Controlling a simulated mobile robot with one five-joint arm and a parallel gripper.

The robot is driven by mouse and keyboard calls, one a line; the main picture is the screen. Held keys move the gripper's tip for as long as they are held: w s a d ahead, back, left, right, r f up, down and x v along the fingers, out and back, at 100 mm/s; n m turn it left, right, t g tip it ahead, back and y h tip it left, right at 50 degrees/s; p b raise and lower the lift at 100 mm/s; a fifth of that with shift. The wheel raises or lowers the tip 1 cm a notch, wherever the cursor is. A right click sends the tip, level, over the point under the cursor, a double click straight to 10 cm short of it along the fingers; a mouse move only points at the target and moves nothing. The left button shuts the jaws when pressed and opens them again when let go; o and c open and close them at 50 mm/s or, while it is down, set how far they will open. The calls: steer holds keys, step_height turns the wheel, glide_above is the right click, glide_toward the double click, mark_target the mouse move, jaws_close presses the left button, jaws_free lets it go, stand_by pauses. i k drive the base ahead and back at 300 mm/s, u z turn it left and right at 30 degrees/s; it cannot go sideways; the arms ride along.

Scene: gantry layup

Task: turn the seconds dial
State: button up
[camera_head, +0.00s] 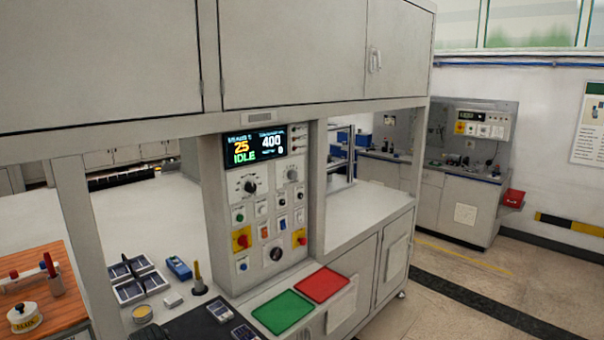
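The control panel (264,268) stands upright in the middle of the view, on the front of the grey cabinet. It carries a large dark knob on a dial at upper left (249,186), a paler dial at upper right (292,175) and a dark knob low down (276,254). Their labels are too small to read, so I cannot tell which is the seconds dial. The lit display (254,147) above them shows 25, IDLE, 400 and 0.
A green tray (283,313) and a red tray (322,284) lie on the ledge below the panel. A divided tray (129,292), a blue device (179,268) and a dark holder (199,288) stand to the left. Open floor (470,270) lies to the right.

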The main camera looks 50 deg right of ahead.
mark_target(292, 175)
steer(key=z, duration=2.5)
steer(key=k, duration=0.75)
steer(key=u, duration=1)
steer(key=i, duration=0.95)
